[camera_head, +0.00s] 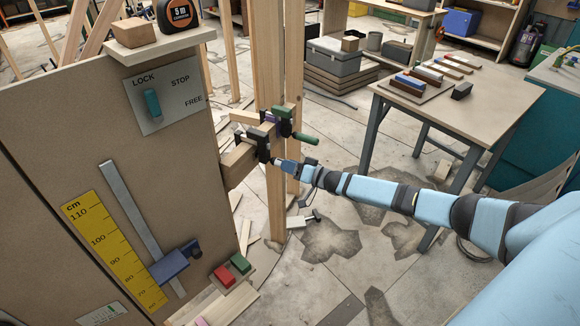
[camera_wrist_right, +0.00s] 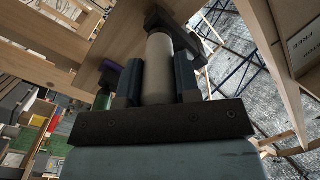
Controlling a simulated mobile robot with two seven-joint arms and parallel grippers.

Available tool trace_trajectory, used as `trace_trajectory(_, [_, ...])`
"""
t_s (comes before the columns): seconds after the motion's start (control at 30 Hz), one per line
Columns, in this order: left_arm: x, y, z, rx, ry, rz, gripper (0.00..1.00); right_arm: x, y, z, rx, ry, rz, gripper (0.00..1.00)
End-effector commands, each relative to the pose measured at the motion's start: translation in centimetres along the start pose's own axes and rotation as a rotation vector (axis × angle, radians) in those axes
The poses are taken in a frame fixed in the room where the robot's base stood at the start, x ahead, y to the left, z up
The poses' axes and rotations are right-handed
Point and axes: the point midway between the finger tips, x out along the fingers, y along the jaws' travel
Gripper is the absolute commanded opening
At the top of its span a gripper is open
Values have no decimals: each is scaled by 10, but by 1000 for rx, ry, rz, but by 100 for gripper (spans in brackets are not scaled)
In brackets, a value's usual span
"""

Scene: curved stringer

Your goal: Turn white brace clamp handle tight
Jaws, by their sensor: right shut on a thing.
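My right gripper (camera_head: 284,163) reaches in from the right to the clamps on the wooden post in the head view. In the right wrist view its two dark fingers (camera_wrist_right: 158,82) are shut on a white, round clamp handle (camera_wrist_right: 158,52), one finger on each side. The handle's far end meets a dark clamp part (camera_wrist_right: 160,18). In the head view the black clamp body (camera_head: 262,142) sits against a wooden brace block (camera_head: 238,163), while the handle is mostly hidden by the gripper. My left gripper is not in view.
A green clamp (camera_head: 284,118) with a green handle (camera_head: 306,138) sits just above, beside a purple part (camera_head: 268,118). Upright posts (camera_head: 276,220) stand close by. A panel (camera_head: 60,130) with a lever and ruler fills the left. A workbench (camera_head: 500,100) stands right.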

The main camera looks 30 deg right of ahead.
Motion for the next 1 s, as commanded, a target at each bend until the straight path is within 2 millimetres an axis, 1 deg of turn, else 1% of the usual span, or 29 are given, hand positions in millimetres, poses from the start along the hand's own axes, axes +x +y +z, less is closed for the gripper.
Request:
trace_trajectory(0.07, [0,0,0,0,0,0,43,0,0,1,2,-1,1,7])
trace_trajectory(0.1, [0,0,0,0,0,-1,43,0,0,1,2,-1,1,40])
trace_trajectory(0.17, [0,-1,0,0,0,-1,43,0,0,1,2,0,1,53])
trace_trajectory(0.2, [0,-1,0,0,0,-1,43,0,0,1,2,0,1,56])
trace_trajectory(0.47, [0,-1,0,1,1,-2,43,-1,0,0,1,0,0,56])
trace_trajectory(0.57, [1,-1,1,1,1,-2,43,-8,1,1,1,-1,2,56])
trace_trajectory(0.67, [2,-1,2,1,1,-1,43,-24,2,2,1,-3,3,56])
trace_trajectory(0.9, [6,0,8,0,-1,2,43,-80,2,3,1,-4,3,56])
trace_trajectory(1.0, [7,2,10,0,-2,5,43,-101,2,3,0,-3,2,56])
